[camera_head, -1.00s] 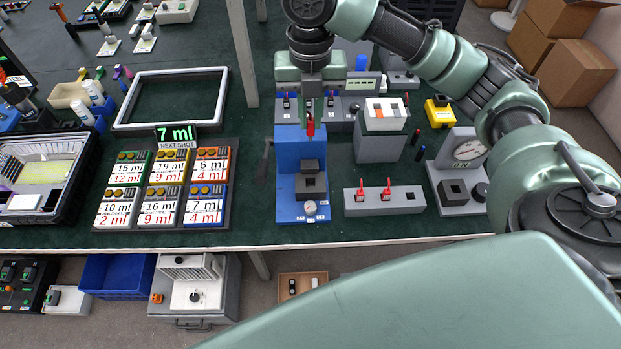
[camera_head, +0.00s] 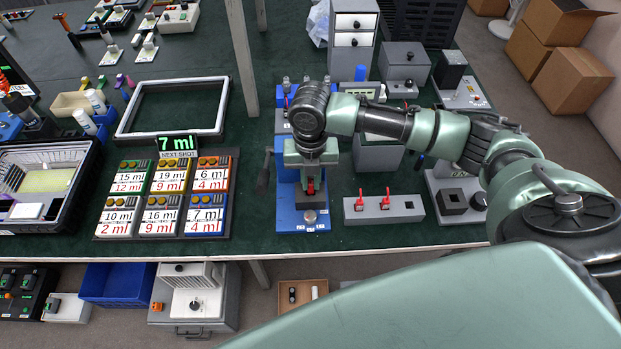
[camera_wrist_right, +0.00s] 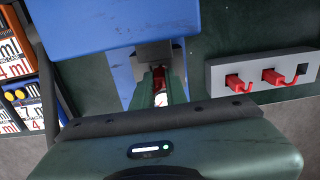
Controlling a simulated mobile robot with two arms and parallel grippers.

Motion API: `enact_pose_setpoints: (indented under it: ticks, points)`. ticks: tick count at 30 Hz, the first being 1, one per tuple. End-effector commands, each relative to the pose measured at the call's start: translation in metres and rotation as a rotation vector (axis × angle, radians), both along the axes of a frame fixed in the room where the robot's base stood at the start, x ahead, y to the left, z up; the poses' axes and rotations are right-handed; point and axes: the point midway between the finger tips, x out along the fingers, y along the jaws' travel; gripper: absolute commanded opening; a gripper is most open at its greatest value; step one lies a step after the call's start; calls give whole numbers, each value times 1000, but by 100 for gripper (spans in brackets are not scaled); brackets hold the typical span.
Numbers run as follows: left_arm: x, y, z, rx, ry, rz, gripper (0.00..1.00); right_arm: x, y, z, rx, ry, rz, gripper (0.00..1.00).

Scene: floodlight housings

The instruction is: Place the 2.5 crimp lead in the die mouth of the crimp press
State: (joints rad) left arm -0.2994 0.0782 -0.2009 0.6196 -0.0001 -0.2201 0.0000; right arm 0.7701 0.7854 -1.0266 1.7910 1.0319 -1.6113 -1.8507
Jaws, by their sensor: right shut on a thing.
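The crimp press (camera_head: 288,217) is blue, with a grey die block near its front, and stands at the bench's front edge. My right gripper (camera_head: 311,186) is over the front of the press, its fingers pointing down. It is shut on a red crimp lead (camera_wrist_right: 158,77), which shows between the fingers in the right wrist view. The grey die block (camera_wrist_right: 152,54) is right by the fingertips there, under the blue press head (camera_wrist_right: 110,22). The fingers hide the die mouth, so I cannot tell whether the lead is in it. My left gripper is not in view.
A grey lead stand (camera_head: 405,207) with two red leads and an empty square hole is right of the press. A grey fixture (camera_head: 462,214) stands further right. Left are the coloured boxes (camera_head: 165,197) with ml labels and an empty frame (camera_head: 172,108).

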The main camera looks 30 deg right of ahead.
Motion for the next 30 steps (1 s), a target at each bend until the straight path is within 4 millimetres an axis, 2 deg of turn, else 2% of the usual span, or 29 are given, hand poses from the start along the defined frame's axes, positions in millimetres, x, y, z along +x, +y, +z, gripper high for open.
enact_pose_setpoints:
  ticks: [11,12,13,14,25,30]
  points:
    - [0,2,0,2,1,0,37,0,1,-5,2,-1,1,0]
    - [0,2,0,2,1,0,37,0,1,-5,1,-2,1,24]
    - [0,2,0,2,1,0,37,0,1,-4,1,-2,1,33]
    - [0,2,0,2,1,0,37,0,1,-4,1,-2,1,35]
    - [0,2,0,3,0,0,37,1,0,0,1,-3,1,35]
    - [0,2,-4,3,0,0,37,2,1,24,2,-8,2,35]
